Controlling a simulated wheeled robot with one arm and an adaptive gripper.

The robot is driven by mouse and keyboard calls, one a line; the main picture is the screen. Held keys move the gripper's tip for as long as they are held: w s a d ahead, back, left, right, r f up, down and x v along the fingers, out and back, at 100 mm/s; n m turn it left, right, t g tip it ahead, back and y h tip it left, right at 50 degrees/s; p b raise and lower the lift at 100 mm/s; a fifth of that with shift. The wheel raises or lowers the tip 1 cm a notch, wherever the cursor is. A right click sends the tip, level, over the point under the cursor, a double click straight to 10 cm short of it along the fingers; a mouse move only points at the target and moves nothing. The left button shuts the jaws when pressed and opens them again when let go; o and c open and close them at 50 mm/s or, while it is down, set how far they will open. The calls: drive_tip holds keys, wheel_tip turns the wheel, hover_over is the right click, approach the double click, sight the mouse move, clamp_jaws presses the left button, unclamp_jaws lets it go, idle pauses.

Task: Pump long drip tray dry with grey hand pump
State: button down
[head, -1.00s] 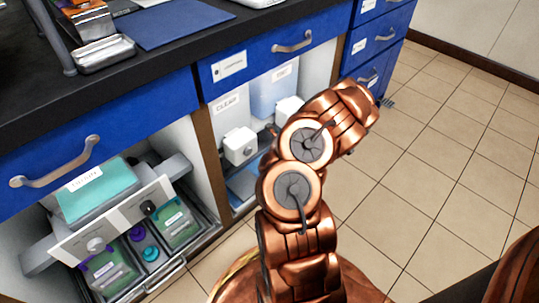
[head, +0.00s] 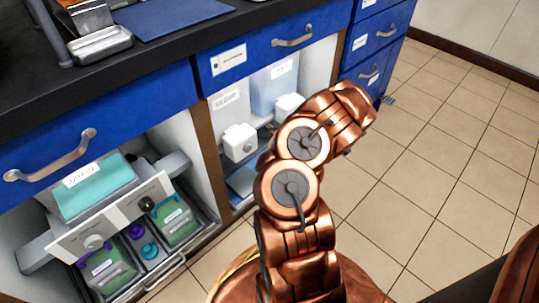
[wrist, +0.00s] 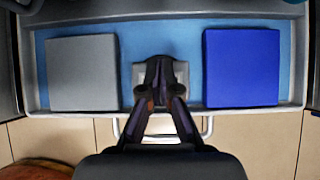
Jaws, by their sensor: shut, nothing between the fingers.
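In the wrist view a long tray (wrist: 180,38) with a light blue floor and pale rim stretches across the picture. A flat grey block (wrist: 83,73) is in its left part and a blue block (wrist: 240,67) in its right part. My gripper (wrist: 158,65) is shut and empty, between the two blocks. Behind its fingers is a small pale square part (wrist: 181,72), mostly covered. Whether it or the grey block is the hand pump, I cannot tell. In the head view a blue tray (head: 243,182) shows in the right compartment; my gripper's fingers are not visible there.
The left compartment holds a teal-topped unit (head: 95,190) and a rack of green containers (head: 112,268). White-capped containers (head: 240,142) stand in the right one. A white handle (wrist: 206,128) is at the tray's front. Tiled floor (head: 440,160) is free at right.

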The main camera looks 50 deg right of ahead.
drive_tip(key=shift+f, duration=0.55)
drive_tip(key=shift+r+p, duration=1.65)
drive_tip(key=shift+r, duration=0.1)
drive_tip(key=shift+a, duration=0.1)
